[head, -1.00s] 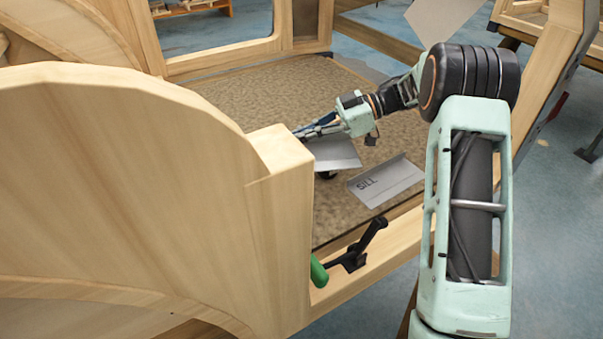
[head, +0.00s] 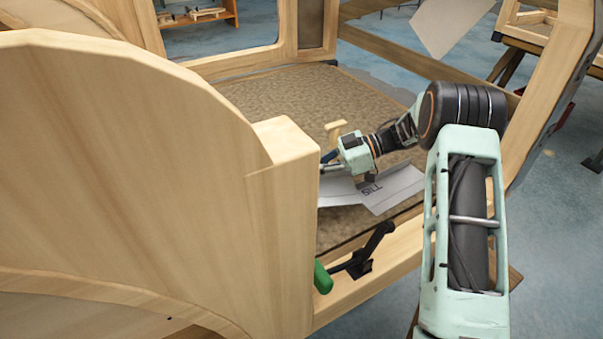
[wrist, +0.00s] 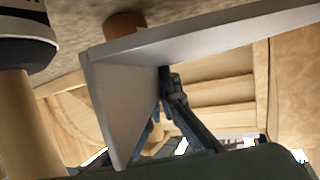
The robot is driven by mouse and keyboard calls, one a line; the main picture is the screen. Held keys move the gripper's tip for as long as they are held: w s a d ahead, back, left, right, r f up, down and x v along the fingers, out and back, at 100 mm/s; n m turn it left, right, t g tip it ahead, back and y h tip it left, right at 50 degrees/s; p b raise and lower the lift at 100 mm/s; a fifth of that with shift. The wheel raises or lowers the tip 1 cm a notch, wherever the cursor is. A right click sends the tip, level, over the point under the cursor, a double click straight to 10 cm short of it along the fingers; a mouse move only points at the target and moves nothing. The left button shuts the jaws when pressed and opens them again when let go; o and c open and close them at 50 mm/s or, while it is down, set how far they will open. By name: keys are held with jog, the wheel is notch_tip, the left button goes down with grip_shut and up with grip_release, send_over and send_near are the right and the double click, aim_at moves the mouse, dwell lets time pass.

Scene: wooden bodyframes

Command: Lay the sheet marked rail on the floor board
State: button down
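A bent grey sheet (head: 342,191) is in my gripper (head: 325,168), low over the brown floor board (head: 270,95). No marking shows on it, so I cannot read whether it says rail. In the head view its right side overlaps the sheet marked SILL (head: 395,188), which lies on the board. I cannot tell whether the two touch. The wooden post hides the left end of the held sheet and part of my fingers. In the wrist view the held sheet (wrist: 205,45) shows its fold, with a dark finger of my gripper (wrist: 168,88) against it.
A curved wooden panel (head: 120,170) and post stand at the left. A black toggle clamp with a green handle (head: 322,278) sits on the front sill. A wooden object (head: 336,127) stands behind my gripper. Another grey sheet (head: 448,25) is at the upper right. The board's back is clear.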

jog(key=shift+f, duration=0.1)
jog(key=shift+f, duration=0.45)
jog(key=c, duration=2.6)
grip_release()
jog(key=shift+c, duration=0.2)
jog(key=o, duration=0.5)
jog(key=shift+r, duration=0.1)
jog(key=shift+r, duration=0.3)
jog(key=p+v, duration=0.2)
jog(key=v, duration=1)
jog(key=shift+r, duration=0.15)
